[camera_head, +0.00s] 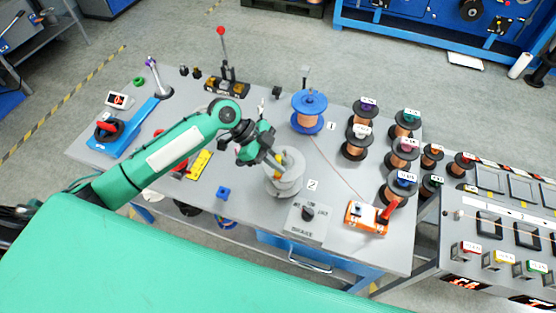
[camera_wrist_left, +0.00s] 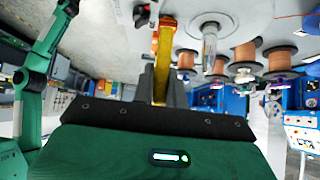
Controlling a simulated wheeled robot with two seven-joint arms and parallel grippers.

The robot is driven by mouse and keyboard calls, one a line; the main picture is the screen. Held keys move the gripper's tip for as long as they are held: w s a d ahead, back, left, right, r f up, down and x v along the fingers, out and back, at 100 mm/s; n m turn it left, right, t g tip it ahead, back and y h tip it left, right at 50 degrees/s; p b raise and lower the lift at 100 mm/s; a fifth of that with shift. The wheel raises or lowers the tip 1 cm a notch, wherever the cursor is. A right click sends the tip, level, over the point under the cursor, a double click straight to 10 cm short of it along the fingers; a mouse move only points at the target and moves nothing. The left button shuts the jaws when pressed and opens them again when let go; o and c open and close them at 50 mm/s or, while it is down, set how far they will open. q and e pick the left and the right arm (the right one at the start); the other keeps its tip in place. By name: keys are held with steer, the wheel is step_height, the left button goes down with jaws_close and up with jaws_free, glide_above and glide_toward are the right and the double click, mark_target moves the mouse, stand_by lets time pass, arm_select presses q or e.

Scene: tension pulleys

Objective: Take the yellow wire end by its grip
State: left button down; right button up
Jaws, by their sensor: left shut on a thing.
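My left gripper (camera_head: 277,163) is over the grey round pulley stand (camera_head: 287,187) near the middle of the table. In the left wrist view its fingers (camera_wrist_left: 161,82) are shut on a yellow grip (camera_wrist_left: 164,42), which sticks out past the fingertips. A little of the yellow shows beside the fingers in the head view (camera_head: 284,155). The far end of the yellow grip and any wire at it are too small to tell. My right gripper is not in view.
A blue spool of copper wire (camera_head: 309,112) stands behind; a thin wire runs from it toward an orange clamp with a red lever (camera_head: 367,217). Several black-flanged copper spools (camera_head: 357,142) stand at right. A dial box (camera_head: 307,217) is in front.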

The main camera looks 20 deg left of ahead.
mark_target(278, 156)
arm_select(q)
steer(key=shift+r, duration=0.1)
steer(key=shift+r+p, duration=0.3)
steer(key=shift+r, duration=0.25)
steer(key=shift+r+p, duration=0.2)
steer(key=shift+p, duration=0.15)
steer(key=shift+r+p, duration=0.3)
steer(key=shift+r, duration=0.2)
steer(key=shift+r, duration=0.1)
stand_by(0.3)
steer(key=shift+r+p, duration=0.6)
